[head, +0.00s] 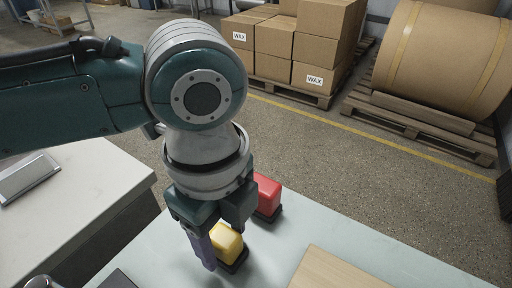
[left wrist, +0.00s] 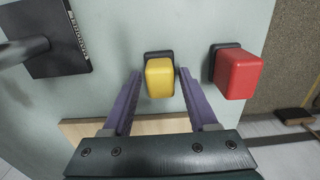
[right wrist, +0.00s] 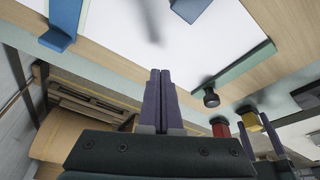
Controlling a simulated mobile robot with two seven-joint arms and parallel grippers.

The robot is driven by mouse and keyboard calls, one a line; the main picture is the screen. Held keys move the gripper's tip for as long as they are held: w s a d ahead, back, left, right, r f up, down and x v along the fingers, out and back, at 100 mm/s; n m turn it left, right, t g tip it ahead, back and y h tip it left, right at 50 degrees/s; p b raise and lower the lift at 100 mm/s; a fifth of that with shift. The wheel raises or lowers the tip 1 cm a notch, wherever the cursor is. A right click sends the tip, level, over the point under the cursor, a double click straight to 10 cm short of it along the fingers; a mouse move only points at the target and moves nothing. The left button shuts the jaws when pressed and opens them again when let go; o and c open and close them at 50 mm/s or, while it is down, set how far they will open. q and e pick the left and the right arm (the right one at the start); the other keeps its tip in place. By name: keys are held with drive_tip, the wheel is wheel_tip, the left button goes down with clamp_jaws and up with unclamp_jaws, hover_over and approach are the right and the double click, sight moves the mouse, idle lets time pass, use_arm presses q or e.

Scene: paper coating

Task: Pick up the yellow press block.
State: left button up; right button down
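The yellow press block (head: 229,240) has a dark base and sits on the pale table near its edge. It also shows in the left wrist view (left wrist: 159,78). My left gripper (head: 214,254) points down over it, fingers spread one on each side of it. In the left wrist view the fingers (left wrist: 158,74) are open with the block between their tips, with a small gap showing at the left finger; contact on the right is unclear. My right gripper (right wrist: 159,73) is shut with nothing visible between its fingers. The yellow block shows small at the right wrist view's right side (right wrist: 247,121).
A red block (head: 267,194) on a dark base stands close beside the yellow one. A wooden board (head: 335,271) lies at the table's front right. A dark labelled plate (left wrist: 58,45) lies on the table. Boxes (head: 275,38) and a big roll (head: 440,58) stand beyond on pallets.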

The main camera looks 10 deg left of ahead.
sight(226, 236)
use_arm(q)
clamp_jaws()
use_arm(e)
drive_tip(key=shift+d, duration=0.1)
idle(0.4)
